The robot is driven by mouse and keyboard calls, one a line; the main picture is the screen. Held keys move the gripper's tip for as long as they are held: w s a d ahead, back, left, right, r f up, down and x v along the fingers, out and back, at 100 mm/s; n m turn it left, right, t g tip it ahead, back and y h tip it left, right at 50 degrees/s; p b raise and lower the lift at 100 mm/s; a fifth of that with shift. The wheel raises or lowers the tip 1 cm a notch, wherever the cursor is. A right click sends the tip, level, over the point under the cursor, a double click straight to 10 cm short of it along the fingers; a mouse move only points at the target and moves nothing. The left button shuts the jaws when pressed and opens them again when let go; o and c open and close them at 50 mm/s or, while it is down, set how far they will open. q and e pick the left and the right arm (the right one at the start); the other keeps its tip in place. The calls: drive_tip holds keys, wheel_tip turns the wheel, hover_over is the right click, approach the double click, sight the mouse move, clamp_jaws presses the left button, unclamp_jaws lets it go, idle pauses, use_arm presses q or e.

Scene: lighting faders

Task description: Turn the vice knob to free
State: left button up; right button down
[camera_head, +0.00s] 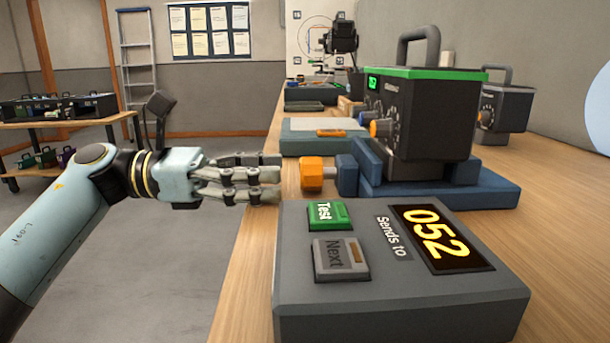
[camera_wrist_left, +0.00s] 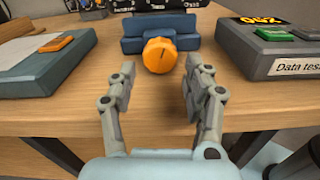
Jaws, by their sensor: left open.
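The orange vice knob (camera_head: 312,174) sits on the front of the blue vice (camera_head: 480,190), which stands on the wooden bench. In the left wrist view the knob (camera_wrist_left: 160,55) faces me with a dark pointer line on it, and the blue vice (camera_wrist_left: 158,25) is behind it. A dark grey box with a green top (camera_head: 425,115) stands in the vice. My left gripper (camera_head: 272,178) is open, its fingers pointing at the knob. In the left wrist view the gripper (camera_wrist_left: 155,88) has its fingers apart, with the knob beyond and between them, not touching. My right gripper is not in view.
A grey tester (camera_head: 400,300) with a green Test button (camera_head: 328,214), a Next button (camera_head: 340,258) and a display reading 052 (camera_head: 440,237) lies in front of the vice. A flat box (camera_head: 300,143) with an orange switch is beyond. Another dark box (camera_head: 505,105) stands behind.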

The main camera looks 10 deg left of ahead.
sight(304, 172)
use_arm(q)
drive_tip(key=d, duration=0.2)
drive_tip(key=w+d, duration=0.1)
drive_tip(key=d, duration=0.2)
drive_tip(key=shift+d, duration=0.2)
drive_tip(key=c, duration=0.9)
drive_tip(key=shift+w+r+n+p, duration=0.1)
drive_tip(key=shift+r+n+p, duration=0.1)
drive_tip(key=shift+n+p, duration=0.8)
drive_tip(key=shift+n, duration=0.7)
drive_tip(key=shift+f+n, duration=0.2)
drive_tip(key=shift+n, duration=0.3)
drive_tip(key=o, duration=0.9)
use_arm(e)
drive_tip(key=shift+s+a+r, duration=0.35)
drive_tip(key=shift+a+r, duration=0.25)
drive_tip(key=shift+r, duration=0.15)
